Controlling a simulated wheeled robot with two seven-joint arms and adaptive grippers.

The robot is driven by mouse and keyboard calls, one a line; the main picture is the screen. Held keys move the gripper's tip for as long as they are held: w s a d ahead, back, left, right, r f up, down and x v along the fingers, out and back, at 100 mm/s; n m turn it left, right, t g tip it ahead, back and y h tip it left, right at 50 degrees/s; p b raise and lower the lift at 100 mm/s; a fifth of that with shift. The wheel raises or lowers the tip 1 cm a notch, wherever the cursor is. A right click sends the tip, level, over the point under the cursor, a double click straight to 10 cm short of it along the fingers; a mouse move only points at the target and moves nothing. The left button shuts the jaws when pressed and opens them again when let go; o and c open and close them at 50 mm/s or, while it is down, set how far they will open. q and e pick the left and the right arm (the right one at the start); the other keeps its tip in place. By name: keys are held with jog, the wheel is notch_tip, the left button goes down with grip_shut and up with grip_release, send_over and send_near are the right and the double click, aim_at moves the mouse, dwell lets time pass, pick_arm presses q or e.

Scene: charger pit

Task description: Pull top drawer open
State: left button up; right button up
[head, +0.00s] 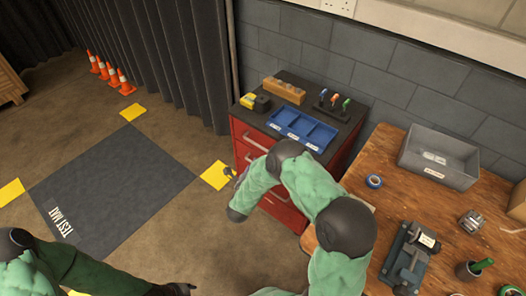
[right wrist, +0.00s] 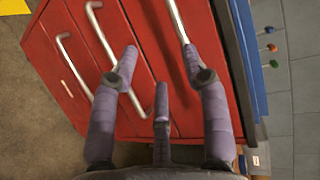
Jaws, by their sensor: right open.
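A red drawer cabinet (head: 243,131) with a dark top stands against the grey wall. Its top drawer (head: 251,139) looks closed in the head view, with a pale bar handle. In the right wrist view, turned sideways, the top drawer handle (right wrist: 178,18) is at upper right. My right gripper (right wrist: 160,55) is open and empty in front of the drawers. One fingertip overlaps the lower end of that handle; contact cannot be told. In the head view my right forearm hides much of the cabinet front. My left gripper (head: 178,289) is at the bottom edge, its jaws unclear.
Blue trays (head: 302,129), a yellow-and-black tool (head: 255,102) and a wooden block (head: 285,90) sit on the cabinet top. A wooden workbench (head: 385,160) with a grey bin (head: 440,156) stands to the right.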

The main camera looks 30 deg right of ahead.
jog(key=shift+m+h, duration=0.6)
jog(key=shift+m, duration=0.1)
jog(key=shift+d+r+b+x, duration=0.15)
jog(key=shift+b+x, duration=0.45)
jog(key=shift+x, duration=1.25)
jog(key=shift+d+r+b+x, duration=0.1)
jog(key=shift+r+b+x, duration=0.35)
jog(key=shift+x, duration=1.4)
jog(key=shift+d+r+b+x, duration=0.1)
jog(key=shift+b+x, duration=0.65)
jog(key=shift+x, duration=1.1)
jog(key=shift+s+f, duration=0.1)
jog(key=shift+s, duration=0.05)
jog(key=shift+a, duration=0.1)
grip_shut()
